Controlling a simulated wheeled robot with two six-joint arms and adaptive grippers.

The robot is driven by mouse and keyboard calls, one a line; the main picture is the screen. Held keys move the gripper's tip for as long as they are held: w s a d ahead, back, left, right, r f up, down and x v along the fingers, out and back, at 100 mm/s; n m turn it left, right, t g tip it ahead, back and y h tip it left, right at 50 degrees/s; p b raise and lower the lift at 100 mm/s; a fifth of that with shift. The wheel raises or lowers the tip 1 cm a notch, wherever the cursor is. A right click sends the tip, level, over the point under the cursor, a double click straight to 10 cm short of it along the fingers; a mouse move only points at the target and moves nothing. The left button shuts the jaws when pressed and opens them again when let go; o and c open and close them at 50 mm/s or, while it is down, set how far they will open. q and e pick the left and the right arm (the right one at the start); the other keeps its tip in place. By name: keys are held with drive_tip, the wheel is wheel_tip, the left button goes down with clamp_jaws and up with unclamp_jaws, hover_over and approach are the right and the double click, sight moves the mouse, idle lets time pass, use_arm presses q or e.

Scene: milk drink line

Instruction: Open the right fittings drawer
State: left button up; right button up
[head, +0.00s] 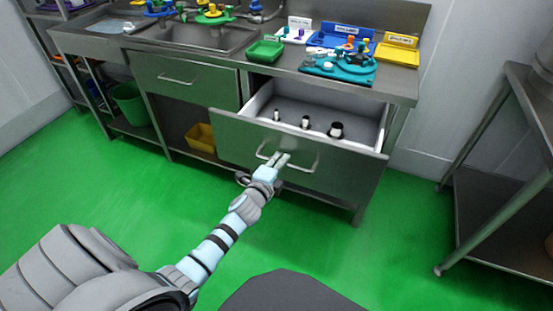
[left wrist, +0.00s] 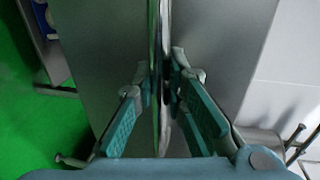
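The right fittings drawer (head: 345,170) stands well pulled out of the steel counter in the head view. Its white inside shows, with several small black-and-white fittings (head: 336,130) on the grey floor. Its bar handle (head: 313,168) is on the front face. My left gripper (head: 277,160) is at the left-middle part of this handle. In the left wrist view the handle bar (left wrist: 155,30) runs upright between the two fingers of my left gripper (left wrist: 162,85), which are closed in on it from both sides. My right gripper is in neither view.
The left drawer (head: 185,82) is shut. A green tray (head: 265,51), a teal fixture (head: 340,68) and a yellow bin (head: 398,55) stand on the counter. A steel table (head: 510,200) is at the right. The green floor before the drawer is free.

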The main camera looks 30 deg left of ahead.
use_arm(q)
drive_tip(key=o, duration=0.4)
drive_tip(key=shift+o, duration=0.2)
drive_tip(key=shift+s, duration=0.1)
drive_tip(key=v, duration=1.2)
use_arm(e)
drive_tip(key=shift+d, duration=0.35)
